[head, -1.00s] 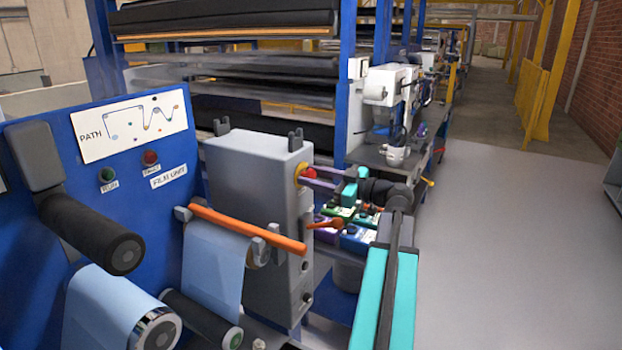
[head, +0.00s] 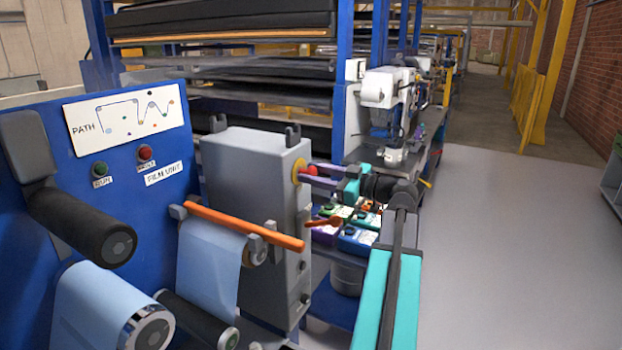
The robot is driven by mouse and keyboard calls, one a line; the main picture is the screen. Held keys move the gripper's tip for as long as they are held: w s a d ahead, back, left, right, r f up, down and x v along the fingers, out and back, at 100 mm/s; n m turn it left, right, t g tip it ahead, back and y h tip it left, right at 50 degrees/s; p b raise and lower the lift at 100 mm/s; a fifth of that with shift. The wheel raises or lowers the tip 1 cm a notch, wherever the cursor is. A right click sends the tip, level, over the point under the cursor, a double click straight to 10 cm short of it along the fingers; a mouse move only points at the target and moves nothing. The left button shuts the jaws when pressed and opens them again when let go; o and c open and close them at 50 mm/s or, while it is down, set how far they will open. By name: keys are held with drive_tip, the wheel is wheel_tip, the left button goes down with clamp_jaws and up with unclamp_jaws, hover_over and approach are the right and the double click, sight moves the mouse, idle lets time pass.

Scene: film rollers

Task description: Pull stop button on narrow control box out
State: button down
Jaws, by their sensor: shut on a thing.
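The narrow control box (head: 255,220) is a tall grey housing left of the picture's middle in the head view. Its red stop button (head: 313,169) stands on a yellow base (head: 299,172) on the box's right-hand side face. My gripper (head: 318,174) reaches in from the right, its purple fingers on either side of the button. It is shut on the red button, which the fingers partly hide. A small purple gap seems to show between the red cap and the yellow base.
An orange bar (head: 245,226) crosses the box's front. Several small coloured boxes (head: 357,238) stand below my gripper. The grey floor (head: 500,240) at right is clear.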

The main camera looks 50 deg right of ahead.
drive_tip(key=shift+s+f, duration=0.1)
drive_tip(key=shift+f, duration=0.05)
drive_tip(key=c, duration=1.6)
unclamp_jaws()
drive_tip(key=o, duration=0.4)
drive_tip(key=shift+s, duration=0.2)
drive_tip(key=shift+o, duration=0.2)
drive_tip(key=shift+w, duration=0.15)
drive_tip(key=b+v, duration=0.4)
drive_tip(key=v, duration=1)
drive_tip(key=shift+w, duration=0.1)
